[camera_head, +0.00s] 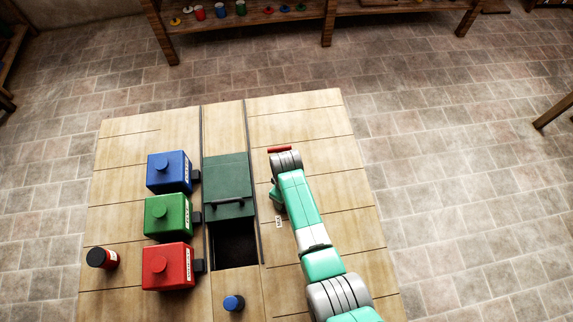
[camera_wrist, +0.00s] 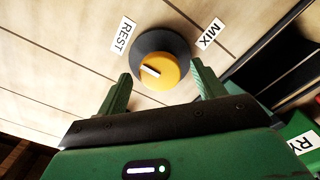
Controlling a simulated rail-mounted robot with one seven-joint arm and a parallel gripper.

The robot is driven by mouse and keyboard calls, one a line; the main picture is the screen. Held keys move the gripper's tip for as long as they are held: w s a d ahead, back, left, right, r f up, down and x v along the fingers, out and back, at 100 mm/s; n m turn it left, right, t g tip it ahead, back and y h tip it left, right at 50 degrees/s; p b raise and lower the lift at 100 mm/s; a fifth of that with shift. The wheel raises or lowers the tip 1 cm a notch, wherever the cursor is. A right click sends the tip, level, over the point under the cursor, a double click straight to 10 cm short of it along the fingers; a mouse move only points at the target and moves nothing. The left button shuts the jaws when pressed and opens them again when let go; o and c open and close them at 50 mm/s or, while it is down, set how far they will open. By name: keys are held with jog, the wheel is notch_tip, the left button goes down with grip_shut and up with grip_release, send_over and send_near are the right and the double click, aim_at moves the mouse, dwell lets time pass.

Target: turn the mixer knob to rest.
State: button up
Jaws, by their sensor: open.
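The mixer knob (camera_wrist: 165,70) is a yellow round cap on a dark round base, seen in the wrist view. Its white pointer mark lies on the left part of the cap, on the REST side, slanting up-left. The REST label (camera_wrist: 123,35) is up-left of the knob and the MIX label (camera_wrist: 210,35) is up-right. My gripper (camera_wrist: 161,68) is open, with one green finger on each side of the knob; I cannot tell if either touches it. In the head view the knob is hidden by my arm; a small white label (camera_head: 278,222) shows beside it.
Blue (camera_head: 167,171), green (camera_head: 167,215) and red (camera_head: 167,267) boxes stand left of a dark green sliding lid (camera_head: 229,185) over an open dark bin (camera_head: 234,245). The tabletop right of my arm is clear.

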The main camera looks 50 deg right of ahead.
notch_tip(320, 180, up, 8)
jog(key=shift+f+p, duration=0.25)
jog(key=shift+p, duration=0.55)
